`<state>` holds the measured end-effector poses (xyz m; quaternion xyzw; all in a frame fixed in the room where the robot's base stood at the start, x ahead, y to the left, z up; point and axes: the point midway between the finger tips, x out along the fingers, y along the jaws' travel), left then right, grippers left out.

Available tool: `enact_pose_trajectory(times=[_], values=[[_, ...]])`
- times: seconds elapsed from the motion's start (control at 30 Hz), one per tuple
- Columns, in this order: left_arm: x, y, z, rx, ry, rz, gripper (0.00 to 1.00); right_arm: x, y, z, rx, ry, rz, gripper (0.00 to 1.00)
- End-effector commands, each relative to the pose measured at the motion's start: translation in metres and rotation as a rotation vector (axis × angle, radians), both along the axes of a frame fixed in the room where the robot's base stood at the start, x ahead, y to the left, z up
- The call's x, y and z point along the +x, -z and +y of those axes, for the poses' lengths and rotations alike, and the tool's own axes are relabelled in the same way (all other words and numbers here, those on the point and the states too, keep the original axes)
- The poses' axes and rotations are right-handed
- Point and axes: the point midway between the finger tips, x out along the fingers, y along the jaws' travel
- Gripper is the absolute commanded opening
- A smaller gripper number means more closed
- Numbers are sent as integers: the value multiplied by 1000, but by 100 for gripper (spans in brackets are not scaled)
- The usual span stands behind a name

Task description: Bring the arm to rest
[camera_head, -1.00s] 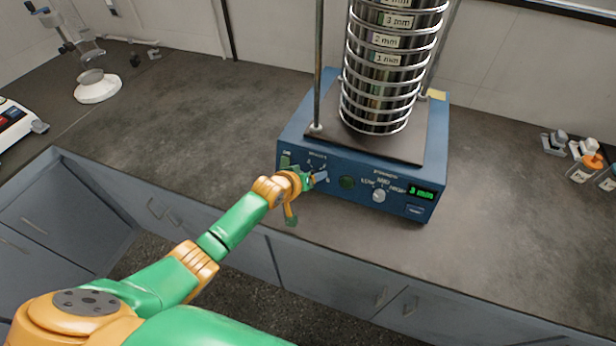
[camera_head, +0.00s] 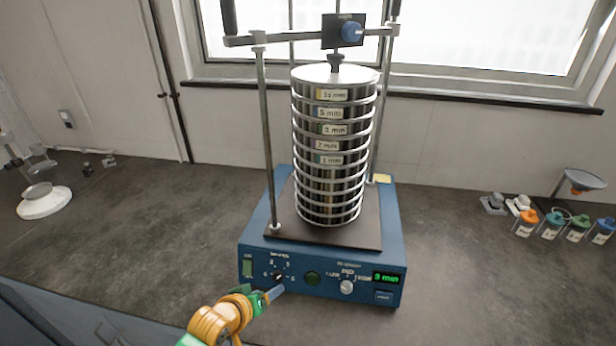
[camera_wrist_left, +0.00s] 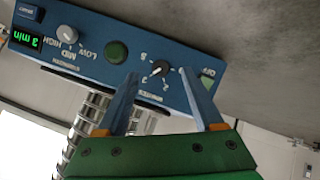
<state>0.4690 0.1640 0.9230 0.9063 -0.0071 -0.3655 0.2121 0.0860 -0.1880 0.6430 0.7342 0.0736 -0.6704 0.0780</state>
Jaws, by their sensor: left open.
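The blue sieve shaker (camera_head: 320,285) stands on the dark counter with a tall stack of steel sieves (camera_head: 335,150) clamped on it. Its green display (camera_head: 388,278) reads 3 min. My left gripper (camera_head: 275,292) is at the left part of the front panel, in front of the timer knob (camera_head: 279,276). In the left wrist view, the open fingers (camera_wrist_left: 158,67) lie on either side of the black timer knob (camera_wrist_left: 160,69) in the picture; I cannot tell whether they touch it. The strength knob (camera_head: 346,287) points near its middle mark. My right gripper is out of view.
Small bottles with coloured caps (camera_head: 553,224) and a funnel (camera_head: 582,182) stand at the right. A white-based stand (camera_head: 44,202) is at the far left. Counter on both sides of the shaker is largely clear. A window (camera_head: 480,40) is behind.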

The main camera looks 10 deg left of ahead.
Motion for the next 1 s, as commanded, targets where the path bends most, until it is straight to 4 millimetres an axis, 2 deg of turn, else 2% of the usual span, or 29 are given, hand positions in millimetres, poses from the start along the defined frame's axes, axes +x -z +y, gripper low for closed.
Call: enact_pose_trajectory(times=[0.1,0.2,0.4,0.6,0.63,0.77,1.0], values=[[-50,16,-16,94,100,89,69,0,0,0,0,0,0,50],[-98,23,-21,190,189,173,69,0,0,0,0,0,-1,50],[-176,22,-12,333,311,322,69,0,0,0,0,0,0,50],[-237,11,3,424,390,454,69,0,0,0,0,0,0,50],[-243,12,4,432,399,471,69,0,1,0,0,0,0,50],[-235,48,3,431,405,487,69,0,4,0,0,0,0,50],[-239,120,2,425,421,527,69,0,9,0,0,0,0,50]])
